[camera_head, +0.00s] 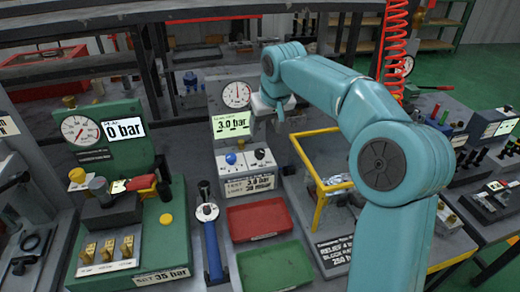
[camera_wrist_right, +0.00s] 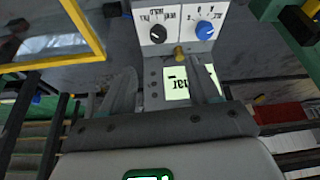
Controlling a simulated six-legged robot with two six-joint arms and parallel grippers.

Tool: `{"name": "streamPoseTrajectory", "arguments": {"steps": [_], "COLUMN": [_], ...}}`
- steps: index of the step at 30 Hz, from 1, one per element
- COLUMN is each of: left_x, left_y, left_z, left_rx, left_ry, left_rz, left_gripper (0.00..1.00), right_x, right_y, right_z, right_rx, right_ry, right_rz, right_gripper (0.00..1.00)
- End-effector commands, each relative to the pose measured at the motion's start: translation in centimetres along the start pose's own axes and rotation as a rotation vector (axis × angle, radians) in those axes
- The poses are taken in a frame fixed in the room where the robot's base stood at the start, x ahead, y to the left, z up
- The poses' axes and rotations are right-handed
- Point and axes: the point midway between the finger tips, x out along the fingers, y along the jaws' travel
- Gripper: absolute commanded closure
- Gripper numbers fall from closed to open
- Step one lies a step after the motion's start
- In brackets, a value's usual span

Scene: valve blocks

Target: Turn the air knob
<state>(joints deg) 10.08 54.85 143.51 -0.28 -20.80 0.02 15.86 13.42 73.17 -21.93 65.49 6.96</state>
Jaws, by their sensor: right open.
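The air panel (camera_head: 244,172) is a grey block with a round gauge (camera_head: 236,95), a lit display (camera_head: 232,125) reading 3.0 bar, a blue knob (camera_head: 231,158) and a black knob (camera_head: 260,154). The wrist view shows the blue knob (camera_wrist_right: 204,30) and black knob (camera_wrist_right: 157,34) upside down, beyond the fingertips. I cannot read which knob is labelled air. My right gripper (camera_head: 278,113) is at the right side of the display, above the knobs. Its fingers (camera_wrist_right: 161,82) are open, apart from both knobs, with nothing between them. My left gripper is not in view.
A green test stand (camera_head: 170,240) with a 0 bar display stands left. A blue-handled tool (camera_head: 212,245), a red tray (camera_head: 258,222) and a green tray (camera_head: 275,268) lie in front of the panel. A yellow frame (camera_head: 317,205) stands to the right, near my right arm.

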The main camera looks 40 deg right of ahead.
Motion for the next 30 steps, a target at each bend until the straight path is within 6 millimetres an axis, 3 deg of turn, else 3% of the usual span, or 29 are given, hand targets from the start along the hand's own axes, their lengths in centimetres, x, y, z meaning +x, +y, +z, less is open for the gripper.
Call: {"name": "streamPoseTrajectory", "arguments": {"steps": [1, 9, 15, 21, 28, 29, 30], "left_x": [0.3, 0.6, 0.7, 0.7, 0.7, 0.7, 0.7], "left_y": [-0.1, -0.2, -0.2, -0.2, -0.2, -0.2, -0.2], "left_z": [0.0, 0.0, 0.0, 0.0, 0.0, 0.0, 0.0], "left_rx": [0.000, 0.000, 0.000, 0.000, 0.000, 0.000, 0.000], "left_ry": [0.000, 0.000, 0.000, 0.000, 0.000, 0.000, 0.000], "left_rz": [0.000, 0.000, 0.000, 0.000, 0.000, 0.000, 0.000], "left_gripper": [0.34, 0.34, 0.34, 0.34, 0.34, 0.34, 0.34], "right_x": [1.5, 7.9, 11.2, 12.5, 12.6, 12.6, 12.6], "right_y": [0.1, 0.1, 0.2, 0.2, 0.2, 0.2, 0.2], "right_z": [0.2, 0.0, -0.2, -0.3, -0.3, -0.3, -0.3], "right_rx": [0.001, 0.001, 0.002, 0.001, 0.001, 0.001, 0.001], "right_ry": [-0.005, -0.004, -0.003, -0.001, 0.000, 0.000, 0.000], "right_rz": [0.001, 0.000, 0.000, 0.000, 0.000, 0.000, 0.000], "right_gripper": [0.39, 0.39, 0.39, 0.39, 0.39, 0.42, 0.55]}}
